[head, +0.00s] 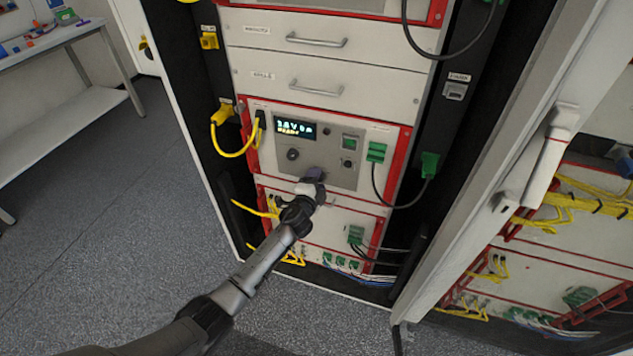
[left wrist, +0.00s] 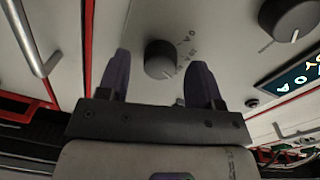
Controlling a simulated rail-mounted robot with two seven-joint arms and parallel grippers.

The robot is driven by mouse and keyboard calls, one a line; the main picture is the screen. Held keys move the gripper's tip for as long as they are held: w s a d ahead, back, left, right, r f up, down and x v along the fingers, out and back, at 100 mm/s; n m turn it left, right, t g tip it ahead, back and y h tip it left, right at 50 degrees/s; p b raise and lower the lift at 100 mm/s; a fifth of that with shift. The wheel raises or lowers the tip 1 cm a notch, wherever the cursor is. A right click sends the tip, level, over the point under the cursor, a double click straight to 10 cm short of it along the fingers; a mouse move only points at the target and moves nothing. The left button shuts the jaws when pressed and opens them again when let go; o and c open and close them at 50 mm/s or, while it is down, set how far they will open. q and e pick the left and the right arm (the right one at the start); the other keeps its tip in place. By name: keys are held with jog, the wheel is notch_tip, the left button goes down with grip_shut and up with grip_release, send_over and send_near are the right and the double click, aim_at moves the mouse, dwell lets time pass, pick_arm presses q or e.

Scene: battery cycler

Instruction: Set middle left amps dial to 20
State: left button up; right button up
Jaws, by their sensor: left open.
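The cycler unit's grey panel (head: 343,168) has a lit display (head: 295,127) and a dark dial (head: 293,154). My left gripper (head: 314,176) is at the panel's lower part, with open fingers. A second, larger-looking dial (left wrist: 290,18) is at the upper right. In the head view, the dial between the fingers is hidden by my gripper.
White drawers with metal handles (head: 316,41) are above the unit. A yellow cable (head: 233,153) loops at its left, and a dark cable hangs from a green connector (head: 376,152) at its right. An open rack door (head: 500,180) stands at the right.

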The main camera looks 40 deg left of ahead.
pick_arm(q)
jog(key=p+v, duration=0.3)
jog(key=v, duration=1)
jog(key=shift+s+d, duration=0.15)
jog(key=shift+s, duration=0.2)
